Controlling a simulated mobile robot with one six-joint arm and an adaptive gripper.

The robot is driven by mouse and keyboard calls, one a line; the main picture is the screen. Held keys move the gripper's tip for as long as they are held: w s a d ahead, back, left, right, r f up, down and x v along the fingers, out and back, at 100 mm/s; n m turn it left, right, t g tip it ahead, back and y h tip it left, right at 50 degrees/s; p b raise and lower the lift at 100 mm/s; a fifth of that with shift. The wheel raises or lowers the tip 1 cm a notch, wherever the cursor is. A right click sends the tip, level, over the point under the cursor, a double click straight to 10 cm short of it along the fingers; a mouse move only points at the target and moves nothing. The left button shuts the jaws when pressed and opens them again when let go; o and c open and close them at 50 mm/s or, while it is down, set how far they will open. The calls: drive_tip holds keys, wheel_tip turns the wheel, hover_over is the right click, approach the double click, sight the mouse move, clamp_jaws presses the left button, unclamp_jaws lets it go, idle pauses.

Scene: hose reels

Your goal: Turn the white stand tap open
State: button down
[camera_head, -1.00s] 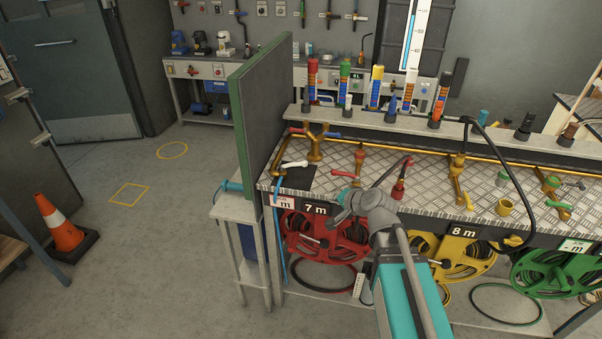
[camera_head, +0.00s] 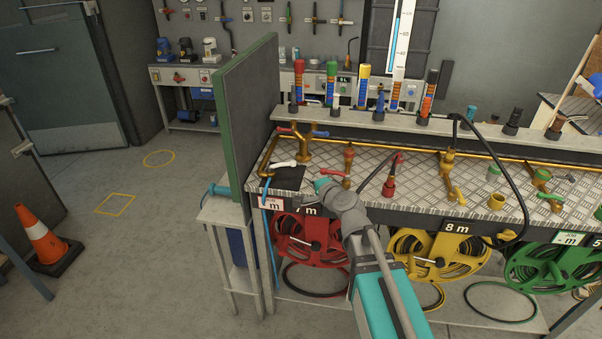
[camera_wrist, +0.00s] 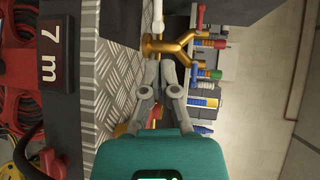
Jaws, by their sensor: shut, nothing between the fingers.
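The white stand tap's lever (camera_head: 283,164) lies over a dark pad at the left end of the metal bench. It points leftward from the brass fitting. In the wrist view the white lever (camera_wrist: 157,22) is at the top, beyond the forked brass pipe (camera_wrist: 168,46). My gripper (camera_head: 321,184) is over the bench's front edge, to the right of the white lever and apart from it. In the wrist view my gripper's fingers (camera_wrist: 159,62) are together and empty, pointing toward the brass fork.
A green-edged panel (camera_head: 247,115) stands close left of the tap. Hose reels, including a red one (camera_head: 309,243), hang below the front edge.

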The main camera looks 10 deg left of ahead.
sight(290, 162)
drive_tip(key=b+x, duration=0.2)
drive_tip(key=x, duration=1.1)
drive_tip(key=shift+w+a+f+b, duration=0.1)
drive_tip(key=shift+w+a+b, duration=0.1)
drive_tip(key=shift+b, duration=0.1)
drive_tip(key=shift+w, duration=0.4)
idle(0.9)
drive_tip(key=shift+x, duration=1.05)
drive_tip(key=shift+w+a+r, duration=0.25)
drive_tip(key=shift+w+a, duration=0.75)
drive_tip(key=shift+w, duration=0.15)
